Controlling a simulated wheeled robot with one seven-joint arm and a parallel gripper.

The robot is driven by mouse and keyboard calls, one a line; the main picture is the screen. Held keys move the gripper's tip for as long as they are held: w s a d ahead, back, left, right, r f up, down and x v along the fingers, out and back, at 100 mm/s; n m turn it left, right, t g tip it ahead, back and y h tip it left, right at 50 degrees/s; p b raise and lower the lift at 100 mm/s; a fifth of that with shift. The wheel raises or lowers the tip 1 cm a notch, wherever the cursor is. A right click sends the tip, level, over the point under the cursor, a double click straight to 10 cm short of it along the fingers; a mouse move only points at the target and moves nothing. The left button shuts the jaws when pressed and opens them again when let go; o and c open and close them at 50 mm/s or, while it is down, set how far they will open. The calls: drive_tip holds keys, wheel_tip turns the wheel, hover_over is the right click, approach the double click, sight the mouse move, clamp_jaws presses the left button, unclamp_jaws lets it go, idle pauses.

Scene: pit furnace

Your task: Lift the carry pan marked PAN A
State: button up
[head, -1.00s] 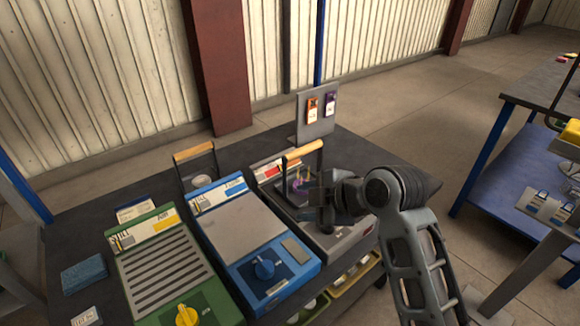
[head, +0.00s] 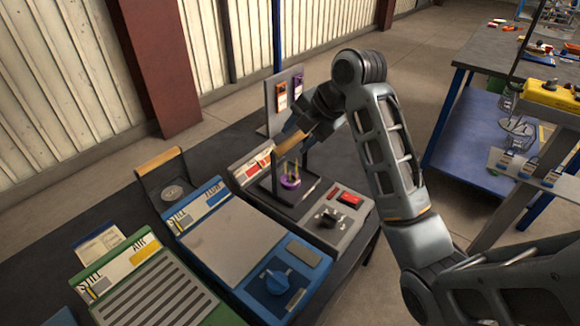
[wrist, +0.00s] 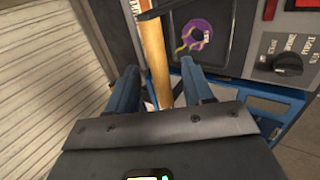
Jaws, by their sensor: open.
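A dark carry pan with a wooden bar handle (head: 292,150) sits on the grey unit, holding a purple ring with yellowish prongs (head: 290,181). A second wooden-handled pan (head: 160,178) with a grey disc stands behind the blue unit. I cannot read PAN A on either. My gripper (head: 297,128) is at the grey unit pan's handle. In the wrist view my gripper (wrist: 157,80) is open, with the wooden handle (wrist: 156,60) between its fingers and a gap on either side. The purple ring (wrist: 196,36) shows beyond. The arm hides part of the far side.
The blue unit (head: 225,240) with a knob and the green unit (head: 160,290) stand to the left. An upright plate with orange and purple tags (head: 284,95) is close behind my gripper. A bench with a blue shelf (head: 475,150) stands at right.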

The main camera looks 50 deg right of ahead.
sight(293, 140)
drive_tip(key=shift+x, duration=1.85)
drive_tip(key=shift+a, duration=0.15)
drive_tip(key=shift+c, duration=0.5)
drive_tip(key=shift+r, duration=0.1)
clamp_jaws()
